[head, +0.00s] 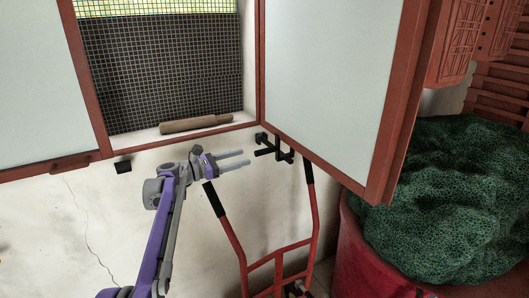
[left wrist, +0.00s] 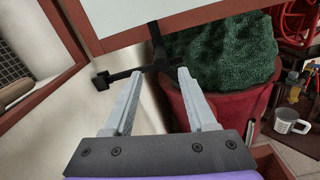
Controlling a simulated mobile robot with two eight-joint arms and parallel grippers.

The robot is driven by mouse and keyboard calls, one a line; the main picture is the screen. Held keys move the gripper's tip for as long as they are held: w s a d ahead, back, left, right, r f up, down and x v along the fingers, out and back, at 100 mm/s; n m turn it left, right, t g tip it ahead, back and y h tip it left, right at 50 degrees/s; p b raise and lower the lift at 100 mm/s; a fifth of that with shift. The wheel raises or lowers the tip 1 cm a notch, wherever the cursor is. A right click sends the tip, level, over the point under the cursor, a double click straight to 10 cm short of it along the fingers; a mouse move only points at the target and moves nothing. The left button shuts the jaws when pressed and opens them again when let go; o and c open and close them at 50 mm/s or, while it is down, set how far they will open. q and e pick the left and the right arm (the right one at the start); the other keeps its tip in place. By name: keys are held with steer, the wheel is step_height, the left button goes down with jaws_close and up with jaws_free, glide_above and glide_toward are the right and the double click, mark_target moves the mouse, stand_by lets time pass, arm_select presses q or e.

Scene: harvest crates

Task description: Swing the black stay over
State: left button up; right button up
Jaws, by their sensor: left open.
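The black stay (head: 272,149) is a dark bar with short cross-pieces on the wall below the window's right corner, close to the bottom edge of the open right shutter (head: 325,75). In the left wrist view the stay (left wrist: 152,62) lies just beyond my fingertips, with a square block at its left end. My left gripper (head: 244,158) is open and empty, its two grey fingers pointing right towards the stay. The fingertips (left wrist: 160,74) are spread on both sides below the bar; I cannot tell whether they touch it. My right gripper is not in view.
A red hand truck (head: 279,258) with black grips stands below the stay. A red tub (head: 356,237) holding green netting (head: 440,200) is at the right. A wooden roller (head: 195,124) lies on the sill. A small black block (head: 123,167) is on the wall at left.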

arm_select(q)
steer(key=p, duration=0.2)
glide_toward(276, 148)
steer(key=x, duration=0.5)
steer(key=shift+w+a+f, duration=0.2)
steer(key=shift+w, duration=0.2)
steer(key=shift+w+d+f, duration=0.15)
steer(key=shift+w+d, duration=0.1)
steer(key=shift+d, duration=0.1)
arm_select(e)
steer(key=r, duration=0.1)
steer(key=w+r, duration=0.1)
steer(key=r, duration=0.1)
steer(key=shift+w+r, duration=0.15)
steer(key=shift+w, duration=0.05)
arm_select(q)
jaws_close()
